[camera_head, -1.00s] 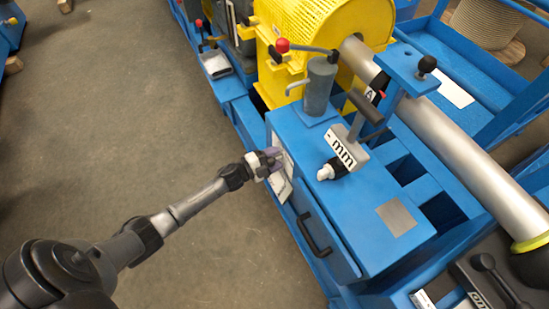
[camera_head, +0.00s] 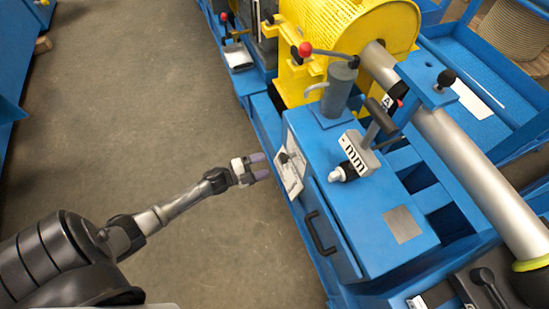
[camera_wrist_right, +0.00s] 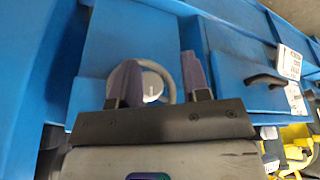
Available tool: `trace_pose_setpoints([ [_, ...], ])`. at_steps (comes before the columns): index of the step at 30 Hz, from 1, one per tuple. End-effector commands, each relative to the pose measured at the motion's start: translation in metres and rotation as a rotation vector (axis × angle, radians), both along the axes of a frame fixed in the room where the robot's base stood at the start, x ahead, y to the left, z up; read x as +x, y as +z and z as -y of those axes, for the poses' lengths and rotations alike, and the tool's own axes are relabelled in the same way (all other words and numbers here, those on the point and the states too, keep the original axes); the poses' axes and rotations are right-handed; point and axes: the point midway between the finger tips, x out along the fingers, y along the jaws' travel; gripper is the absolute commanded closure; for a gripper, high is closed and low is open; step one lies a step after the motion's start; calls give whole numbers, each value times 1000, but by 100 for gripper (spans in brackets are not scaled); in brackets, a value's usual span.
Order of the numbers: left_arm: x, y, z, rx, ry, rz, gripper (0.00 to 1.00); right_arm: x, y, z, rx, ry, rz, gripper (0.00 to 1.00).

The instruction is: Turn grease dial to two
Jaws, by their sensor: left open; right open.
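A dark knob (camera_head: 284,157) sits on a white plate (camera_head: 291,175) on the side of the blue cabinet. It appears to be the grease dial, but its markings and setting are too small to read. My left gripper (camera_head: 261,167) is open and empty, just left of the plate and apart from it. My right gripper (camera_wrist_right: 158,80) is open in the right wrist view. The right gripper is not in the head view.
Below the plate, the blue cabinet (camera_head: 375,235) has a drawer with a dark handle (camera_head: 318,232). On top stand a grey cylinder (camera_head: 338,90) with a red-knobbed lever and a lever block marked "mm" (camera_head: 354,152). A yellow guard (camera_head: 350,30) is behind.

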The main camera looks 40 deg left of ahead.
Motion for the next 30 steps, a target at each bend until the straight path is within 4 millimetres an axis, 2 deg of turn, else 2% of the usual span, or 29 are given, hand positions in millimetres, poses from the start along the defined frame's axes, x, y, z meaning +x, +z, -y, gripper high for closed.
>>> trace_pose_setpoints([
  [4,-19,1,-8,1,0,-1,33,0,7,0,0,0,0,57],
  [10,-30,0,-13,0,1,0,33,0,9,0,0,0,0,57],
  [30,-32,0,-14,0,0,0,33,0,9,0,0,0,0,57],
])
